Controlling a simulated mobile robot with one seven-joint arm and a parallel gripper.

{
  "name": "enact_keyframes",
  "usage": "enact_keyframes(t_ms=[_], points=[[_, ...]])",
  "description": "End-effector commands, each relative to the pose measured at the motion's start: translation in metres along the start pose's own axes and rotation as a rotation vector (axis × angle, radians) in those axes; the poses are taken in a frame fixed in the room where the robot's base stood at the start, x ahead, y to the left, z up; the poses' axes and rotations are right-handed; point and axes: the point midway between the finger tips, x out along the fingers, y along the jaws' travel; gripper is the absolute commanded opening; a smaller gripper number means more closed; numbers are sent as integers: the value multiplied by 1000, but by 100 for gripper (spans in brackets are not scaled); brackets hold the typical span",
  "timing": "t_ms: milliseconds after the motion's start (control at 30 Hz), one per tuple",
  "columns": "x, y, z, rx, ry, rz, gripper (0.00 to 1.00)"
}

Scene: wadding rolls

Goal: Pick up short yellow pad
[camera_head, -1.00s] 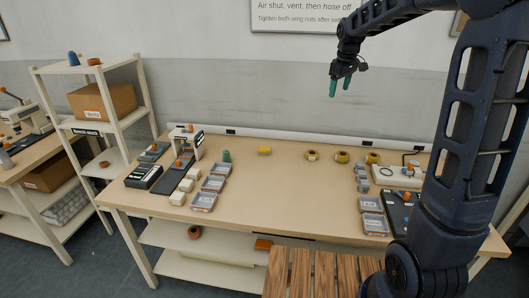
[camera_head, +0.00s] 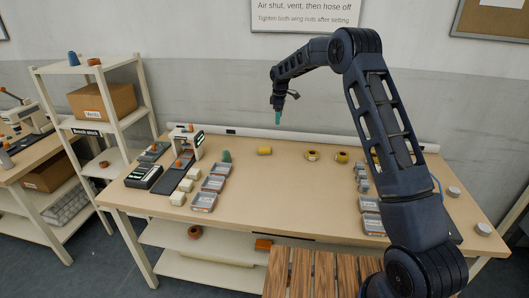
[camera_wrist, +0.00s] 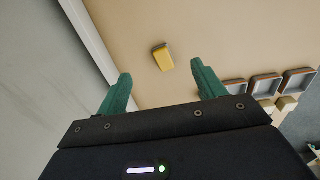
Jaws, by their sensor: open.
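My gripper (camera_head: 277,118) has green fingers and hangs above the back of the table, above and slightly right of the pad. In the wrist view my gripper (camera_wrist: 161,78) is open, with nothing between its fingers.
A wall rail (camera_head: 290,139) runs behind the table (camera_head: 280,200). The table's middle is clear.

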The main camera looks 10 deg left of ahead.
Motion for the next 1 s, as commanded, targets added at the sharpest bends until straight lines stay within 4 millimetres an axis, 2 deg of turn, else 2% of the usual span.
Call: enact_keyframes(t_ms=[33,100,200,333,567,900,1000], points=[[20,3,-14,-33,-4,-11,69],[42,6,-30,-77,-7,-21,69],[68,8,-49,-130,-11,-32,69],[91,9,-65,-178,-13,-41,69],[107,9,-73,-202,-14,-46,69],[151,7,-72,-201,-15,-47,69],[158,6,-72,-201,-15,-46,69]])
